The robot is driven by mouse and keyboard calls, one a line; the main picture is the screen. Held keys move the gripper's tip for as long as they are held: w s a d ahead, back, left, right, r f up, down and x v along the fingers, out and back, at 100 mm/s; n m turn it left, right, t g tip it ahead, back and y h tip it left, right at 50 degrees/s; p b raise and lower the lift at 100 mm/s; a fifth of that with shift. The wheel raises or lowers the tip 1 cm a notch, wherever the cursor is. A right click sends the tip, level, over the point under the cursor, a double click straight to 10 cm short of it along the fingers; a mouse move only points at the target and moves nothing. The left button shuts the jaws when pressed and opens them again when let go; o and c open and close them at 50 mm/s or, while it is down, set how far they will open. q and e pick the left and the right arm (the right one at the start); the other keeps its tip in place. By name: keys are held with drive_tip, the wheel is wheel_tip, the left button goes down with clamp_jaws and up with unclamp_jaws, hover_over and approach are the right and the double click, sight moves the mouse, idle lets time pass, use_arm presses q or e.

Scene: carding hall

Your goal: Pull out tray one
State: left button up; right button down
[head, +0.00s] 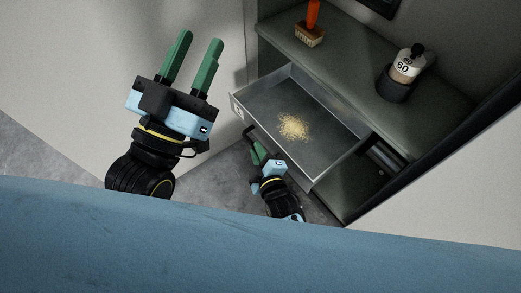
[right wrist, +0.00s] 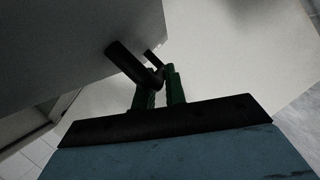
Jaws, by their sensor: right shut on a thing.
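Tray one (head: 333,142) is a grey metal drawer. In the head view it stands out from the cabinet, open at the top, with a small pile of yellowish crumbs (head: 294,126) on its floor. A pale label (head: 237,108) sits at its front's left end; I cannot read it clearly. My right gripper (head: 259,152) is at the tray's front, shut on its dark bar handle (right wrist: 130,62). The right wrist view shows the green fingers (right wrist: 159,87) at the handle. My left gripper (head: 199,50) is raised to the left, open and empty, its green fingers apart.
Grey floor shows below. A blue surface (head: 260,240) fills the bottom of the head view.

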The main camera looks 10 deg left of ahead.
drive_tip(key=c, duration=1.5)
unclamp_jaws()
drive_tip(key=shift+o, duration=0.2)
drive_tip(key=shift+d, duration=0.1)
